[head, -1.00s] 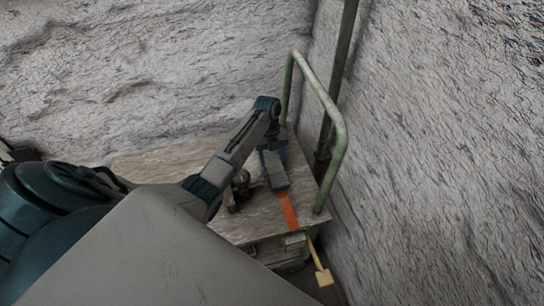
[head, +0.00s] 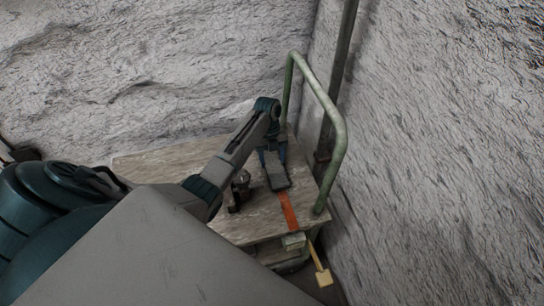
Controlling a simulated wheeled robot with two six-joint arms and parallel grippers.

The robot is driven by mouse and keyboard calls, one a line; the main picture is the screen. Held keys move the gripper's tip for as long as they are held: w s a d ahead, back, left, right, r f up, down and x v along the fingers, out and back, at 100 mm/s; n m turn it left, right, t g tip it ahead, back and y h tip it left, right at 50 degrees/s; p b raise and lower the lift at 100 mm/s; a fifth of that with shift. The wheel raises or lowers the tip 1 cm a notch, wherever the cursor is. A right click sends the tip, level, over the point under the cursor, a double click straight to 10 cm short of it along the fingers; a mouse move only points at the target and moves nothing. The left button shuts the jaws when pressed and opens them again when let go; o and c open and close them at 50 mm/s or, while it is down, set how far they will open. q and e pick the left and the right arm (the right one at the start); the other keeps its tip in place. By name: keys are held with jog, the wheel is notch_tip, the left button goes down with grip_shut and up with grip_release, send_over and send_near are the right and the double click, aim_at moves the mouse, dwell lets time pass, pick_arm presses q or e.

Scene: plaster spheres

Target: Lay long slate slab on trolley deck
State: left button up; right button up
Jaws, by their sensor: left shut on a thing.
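The trolley deck (head: 160,165) is a worn, pale wood-like board with a green tubular handle (head: 335,120) at its right end. My left arm reaches over it from the left, with my left gripper (head: 272,157) low over the right part of the deck. The gripper is shut on a dark grey slab, the slate slab (head: 278,182). The slab's near end shows beyond the fingers; the rest is hidden by the gripper. I cannot tell whether the slab touches the deck. My right gripper is not in view.
An orange-red strip (head: 289,212) lies on the deck just in front of the slab. A small dark fitting (head: 240,187) stands left of it. A yellow paddle-like piece (head: 323,277) sticks out below the deck's near edge. Rough grey walls and an upright pipe (head: 340,75) stand close behind.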

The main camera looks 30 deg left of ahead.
pick_arm(q)
jog(key=shift+f, duration=0.4)
jog(key=shift+f+b, duration=0.15)
jog(key=shift+b, duration=0.2)
jog(key=o, duration=1.6)
jog(key=shift+o, duration=0.5)
jog(key=shift+f, duration=0.1)
jog(key=shift+r+p, duration=2.05)
jog(key=shift+p, duration=0.05)
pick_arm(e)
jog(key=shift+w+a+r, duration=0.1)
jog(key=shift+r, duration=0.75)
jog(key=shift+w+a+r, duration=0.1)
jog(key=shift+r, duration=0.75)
